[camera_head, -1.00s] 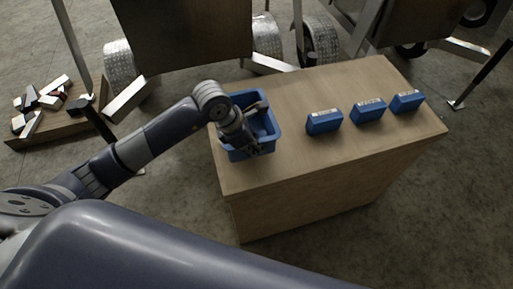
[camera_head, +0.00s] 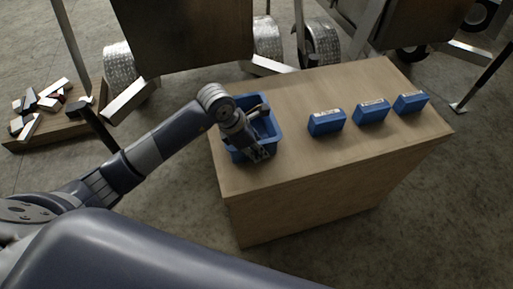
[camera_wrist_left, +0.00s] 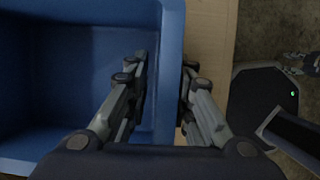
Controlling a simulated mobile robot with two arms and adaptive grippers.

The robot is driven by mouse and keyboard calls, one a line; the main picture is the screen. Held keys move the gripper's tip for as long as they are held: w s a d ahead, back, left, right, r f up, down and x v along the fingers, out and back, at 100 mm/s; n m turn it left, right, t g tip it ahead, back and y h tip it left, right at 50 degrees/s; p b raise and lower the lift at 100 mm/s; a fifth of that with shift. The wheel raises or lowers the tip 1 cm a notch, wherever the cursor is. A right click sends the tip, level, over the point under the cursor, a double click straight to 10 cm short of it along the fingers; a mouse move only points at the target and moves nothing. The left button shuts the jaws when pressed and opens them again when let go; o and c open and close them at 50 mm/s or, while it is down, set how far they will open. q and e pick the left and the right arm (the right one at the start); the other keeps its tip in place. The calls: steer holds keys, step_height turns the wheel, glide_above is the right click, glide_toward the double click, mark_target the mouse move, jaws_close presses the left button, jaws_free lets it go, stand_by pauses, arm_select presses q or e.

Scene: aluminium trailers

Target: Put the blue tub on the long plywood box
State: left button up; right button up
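The blue tub (camera_head: 229,143) stands open and upright at the left end of the top of a large plywood box (camera_head: 300,160). In the left wrist view, the fingers of the left gripper (camera_wrist_left: 163,75) straddle the wall of the tub (camera_wrist_left: 172,30), one inside and one outside. The outer finger looks against the wall; whether the inner one presses on it is unclear.
Three small blue boxes (camera_head: 326,122) stand in a row on the right half of the plywood top. A low wooden platform (camera_head: 60,128) with several loose metal pieces (camera_head: 38,103) lies at left. Trailers with wheels (camera_head: 322,42) stand behind. The near middle of the top is clear.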

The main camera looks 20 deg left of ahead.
arm_select(q)
steer(key=shift+r, duration=0.2)
steer(key=shift+a+r, duration=0.15)
steer(key=shift+r, duration=0.2)
steer(key=v, duration=1.1)
steer(key=shift+s, duration=0.2)
